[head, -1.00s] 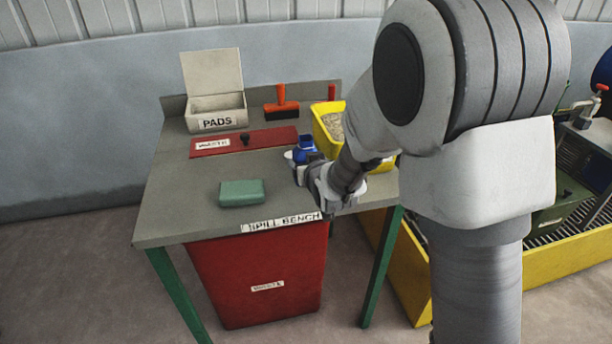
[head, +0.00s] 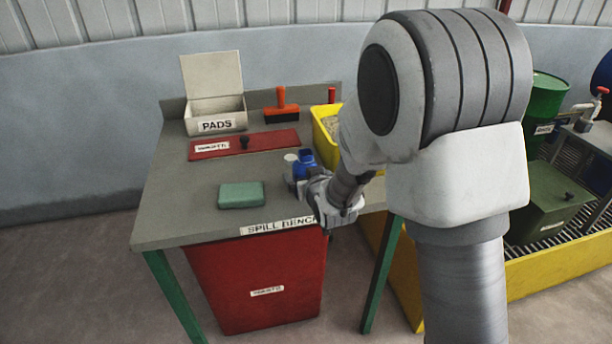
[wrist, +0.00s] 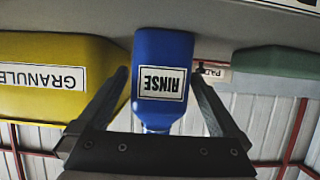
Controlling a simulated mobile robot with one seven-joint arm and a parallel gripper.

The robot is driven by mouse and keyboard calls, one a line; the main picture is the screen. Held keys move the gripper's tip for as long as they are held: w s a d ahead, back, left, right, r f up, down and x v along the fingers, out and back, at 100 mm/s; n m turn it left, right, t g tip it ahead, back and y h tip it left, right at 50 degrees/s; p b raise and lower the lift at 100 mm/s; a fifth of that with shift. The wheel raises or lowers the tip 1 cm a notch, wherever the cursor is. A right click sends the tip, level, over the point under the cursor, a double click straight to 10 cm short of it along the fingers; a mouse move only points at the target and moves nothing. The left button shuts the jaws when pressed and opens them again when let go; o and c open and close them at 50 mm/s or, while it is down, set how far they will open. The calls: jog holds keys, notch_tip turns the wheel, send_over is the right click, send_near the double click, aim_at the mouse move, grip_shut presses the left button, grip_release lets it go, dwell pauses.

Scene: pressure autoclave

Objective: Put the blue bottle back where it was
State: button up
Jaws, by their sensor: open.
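The blue bottle (head: 306,160) with a RINSE label is at the right side of the spill bench (head: 175,215), near the yellow granule tub (head: 326,146). In the wrist view, which is upside down, the bottle (wrist: 163,55) is between the two fingers of my gripper (wrist: 160,78), its base against the grey bench surface. The fingers are apart, one on each side, and gaps show beside the bottle. In the head view my gripper (head: 305,178) is low at the bench's right front, and my wrist partly hides this area.
A green block (head: 241,195) lies left of the bottle. Behind are a red waste lid (head: 220,147), a PADS box (head: 216,115) and an orange-handled brush (head: 281,106). A red waste bin (head: 255,275) stands under the bench. The bench's left front is clear.

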jog(key=shift+r, duration=0.2)
jog(key=shift+s+r, duration=0.1)
jog(key=shift+s, duration=0.15)
jog(key=s+d+r+m+g+h, duration=0.1)
jog(key=s+d+r, duration=0.3)
jog(key=s, duration=0.7)
jog(key=s+d+r+m+g+h+p, duration=0.1)
jog(key=s+d+r+g, duration=0.2)
jog(key=s, duration=0.8)
jog(key=s+d+r+m+g+h+p, duration=0.1)
jog(key=s+d+r+g, duration=0.2)
jog(key=s+d+r, duration=0.4)
jog(key=s+d, duration=0.2)
jog(key=s, duration=0.1)
jog(key=shift+s+d+h, duration=0.3)
jog(key=shift+s, duration=0.1)
jog(key=shift+r, duration=0.1)
notch_tip(320, 180, up, 17)
jog(key=p, duration=1.6)
jog(key=shift+f+p, duration=0.2)
jog(key=shift+p, duration=0.2)
